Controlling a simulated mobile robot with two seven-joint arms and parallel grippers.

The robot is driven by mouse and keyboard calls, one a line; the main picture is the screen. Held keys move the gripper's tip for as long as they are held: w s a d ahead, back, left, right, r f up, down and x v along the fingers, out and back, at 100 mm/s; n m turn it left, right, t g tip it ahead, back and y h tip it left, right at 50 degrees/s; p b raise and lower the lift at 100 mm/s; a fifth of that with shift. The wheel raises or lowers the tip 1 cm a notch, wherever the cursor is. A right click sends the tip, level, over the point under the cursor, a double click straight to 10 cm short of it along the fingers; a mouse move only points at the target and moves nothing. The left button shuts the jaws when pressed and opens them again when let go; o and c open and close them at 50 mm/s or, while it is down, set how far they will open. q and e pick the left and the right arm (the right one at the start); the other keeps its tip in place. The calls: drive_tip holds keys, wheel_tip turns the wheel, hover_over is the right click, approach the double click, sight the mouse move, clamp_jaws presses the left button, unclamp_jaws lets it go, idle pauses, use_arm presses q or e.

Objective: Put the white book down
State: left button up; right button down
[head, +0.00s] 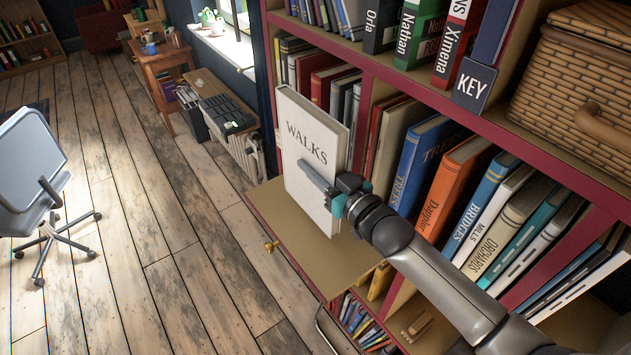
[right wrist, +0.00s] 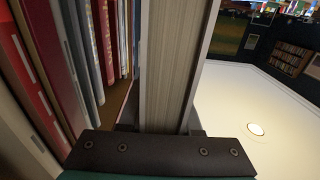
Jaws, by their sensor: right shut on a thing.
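The white book (head: 312,140), with WALKS on its cover, is upright and slightly tilted in the head view. My right gripper (head: 328,192) is shut on it, with one grey finger across the cover near its lower part. The book is above the tan fold-out board (head: 290,228) at the front of the bookcase; I cannot tell whether its bottom edge touches the board. In the right wrist view the book's page edges (right wrist: 170,70) rise from between the fingers of my right gripper (right wrist: 165,135). My left gripper is not in view.
Upright books, such as a blue one (head: 418,160) and an orange one (head: 452,185), fill the shelf to the right. A KEY sign (head: 474,86) and a wicker basket (head: 570,90) are above. The board is bare around the book. An office chair (head: 35,175) stands on the floor at left.

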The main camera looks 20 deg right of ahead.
drive_tip(key=shift+f, duration=1.95)
drive_tip(key=shift+b, duration=0.3)
drive_tip(key=shift+f, duration=0.2)
drive_tip(key=c, duration=0.6)
unclamp_jaws()
drive_tip(key=shift+f, duration=0.15)
drive_tip(key=v, duration=1.2)
